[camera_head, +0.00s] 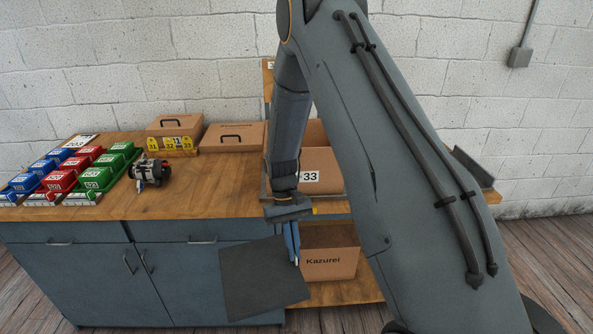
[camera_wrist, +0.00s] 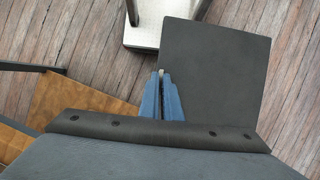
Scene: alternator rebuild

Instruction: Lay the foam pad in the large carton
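The foam pad (camera_head: 262,280), a flat dark grey sheet, is in the air in front of the bench. In the wrist view the pad (camera_wrist: 215,70) spreads to the right of the blue fingers. My gripper (camera_head: 296,260) points down, its fingers close together at the pad's edge and gripping it; the gripper also shows in the wrist view (camera_wrist: 161,76). A brown carton marked 33 (camera_head: 322,172) stands on the bench behind my arm, partly hidden. Another brown carton marked Kazurei (camera_head: 330,264) sits on the lower shelf. I cannot tell which is the large carton.
Blue bins (camera_head: 43,167), red bins (camera_head: 75,173) and green bins (camera_head: 108,166) stand at the bench's left. An alternator (camera_head: 150,171) lies beside them. Closed cases (camera_head: 233,137) stand at the back. The wooden benchtop (camera_head: 215,185) is clear in the middle.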

